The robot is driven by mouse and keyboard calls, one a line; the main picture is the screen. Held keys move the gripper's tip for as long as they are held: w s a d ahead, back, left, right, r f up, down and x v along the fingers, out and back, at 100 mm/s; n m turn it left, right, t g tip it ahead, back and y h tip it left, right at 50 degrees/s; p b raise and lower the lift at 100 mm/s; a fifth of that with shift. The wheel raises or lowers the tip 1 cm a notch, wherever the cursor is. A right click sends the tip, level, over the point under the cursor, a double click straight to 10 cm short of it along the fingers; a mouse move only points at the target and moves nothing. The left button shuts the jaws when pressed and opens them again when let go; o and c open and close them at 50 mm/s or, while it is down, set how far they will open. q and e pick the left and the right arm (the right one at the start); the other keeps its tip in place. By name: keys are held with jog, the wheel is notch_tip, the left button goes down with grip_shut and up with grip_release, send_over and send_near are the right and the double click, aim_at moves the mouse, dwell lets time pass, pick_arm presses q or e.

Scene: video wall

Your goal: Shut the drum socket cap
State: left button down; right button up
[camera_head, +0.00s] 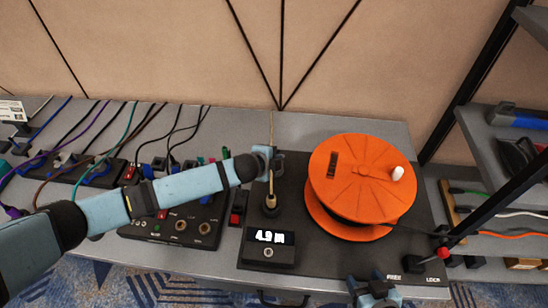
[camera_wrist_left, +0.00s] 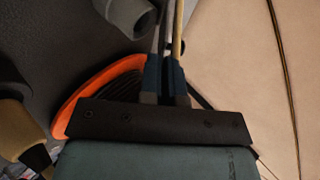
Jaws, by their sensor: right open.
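The orange drum (camera_head: 385,159) lies on a black base plate at the right of the bench, with a white knob on its top face. A dark ribbed rectangle (camera_head: 333,163) on that face may be the socket or its cap; I cannot tell which. My left gripper (camera_head: 268,155) is left of the drum, beside a thin upright rod (camera_head: 271,180). In the left wrist view its fingers (camera_wrist_left: 167,85) look close together next to the rod; whether they grip it is unclear. My right gripper (camera_head: 374,290) is open at the bottom edge, in front of the drum.
A small display (camera_head: 270,238) reading about 1.9 m sits left of the drum. A FREE/LOCK control with a red knob (camera_head: 442,253) is at the front right. Panels with sockets and several coloured cables fill the left. A shelf (camera_head: 490,150) stands at the right.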

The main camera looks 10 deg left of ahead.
pick_arm(q)
jog(key=c, duration=1.3)
grip_release()
jog(key=shift+c, duration=0.2)
pick_arm(e)
jog(key=shift+w+r, duration=0.1)
jog(key=shift+r, duration=0.05)
pick_arm(q)
jog(key=v, duration=1.3)
jog(key=shift+s+r, duration=0.15)
jog(key=shift+s, duration=0.25)
